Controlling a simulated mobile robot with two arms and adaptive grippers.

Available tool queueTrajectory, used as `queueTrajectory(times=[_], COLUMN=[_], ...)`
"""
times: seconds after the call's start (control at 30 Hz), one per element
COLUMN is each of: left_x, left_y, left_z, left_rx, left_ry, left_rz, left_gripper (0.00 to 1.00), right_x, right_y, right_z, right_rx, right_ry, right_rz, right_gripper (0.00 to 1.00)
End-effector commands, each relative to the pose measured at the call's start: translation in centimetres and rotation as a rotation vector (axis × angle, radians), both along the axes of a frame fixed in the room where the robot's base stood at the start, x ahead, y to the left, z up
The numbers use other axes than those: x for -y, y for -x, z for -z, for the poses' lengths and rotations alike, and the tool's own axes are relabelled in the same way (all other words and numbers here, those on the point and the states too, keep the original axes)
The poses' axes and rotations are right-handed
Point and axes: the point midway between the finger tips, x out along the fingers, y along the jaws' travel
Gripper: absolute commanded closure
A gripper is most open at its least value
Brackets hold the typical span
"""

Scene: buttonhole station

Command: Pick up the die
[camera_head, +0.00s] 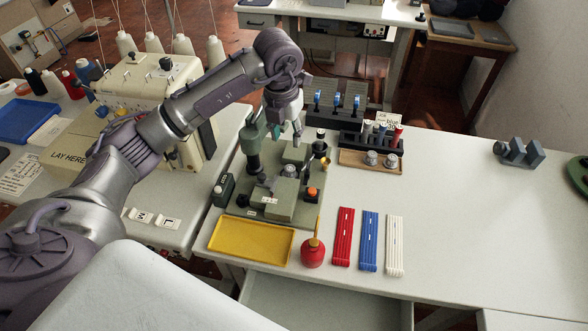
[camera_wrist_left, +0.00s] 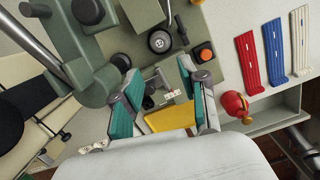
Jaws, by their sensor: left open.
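My left gripper (camera_head: 285,128) hangs over the back part of the green press (camera_head: 237,200), its teal-padded fingers apart and empty. In the left wrist view the open fingers (camera_wrist_left: 160,98) frame small metal pieces on the press and part of the yellow tray (camera_wrist_left: 170,118). I cannot tell surely which piece is the die. Two silver round pieces (camera_head: 381,159) sit on a wooden block (camera_head: 347,158) right of the press. Blue-topped tools (camera_head: 336,100) stand in a dark rack behind them. My right gripper is not in view.
The yellow tray (camera_head: 250,241) lies in front of the press, beside a red oil can (camera_head: 313,253). Red (camera_head: 343,236), blue (camera_head: 369,240) and white (camera_head: 394,245) strips lie to its right. A sewing machine (camera_head: 150,85) stands at left. The table's right side is mostly clear.

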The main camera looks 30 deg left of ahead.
Motion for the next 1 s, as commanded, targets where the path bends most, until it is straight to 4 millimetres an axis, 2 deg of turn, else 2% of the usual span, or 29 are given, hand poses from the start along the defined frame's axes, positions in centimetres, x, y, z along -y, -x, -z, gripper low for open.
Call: queueTrajectory(times=[0.33, 0.57, 0.83, 1.0], left_x=[0.0, 0.0, -0.1, -0.1], left_y=[-0.6, -0.9, -1.5, -1.7], left_z=[6.4, 8.1, 11.8, 13.0], left_rx=[-0.006, -0.003, -0.005, -0.003], left_ry=[-0.002, 0.0, 0.001, 0.001], left_rz=[0.0, 0.003, 0.002, 0.003], left_gripper=[0.57, 0.57, 0.57, 0.57], right_x=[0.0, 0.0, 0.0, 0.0], right_y=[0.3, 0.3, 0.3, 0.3], right_z=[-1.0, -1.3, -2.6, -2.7], right_rx=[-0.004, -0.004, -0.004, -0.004], right_ry=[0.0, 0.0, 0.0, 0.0], right_rz=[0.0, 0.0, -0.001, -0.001], right_gripper=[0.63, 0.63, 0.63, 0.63])
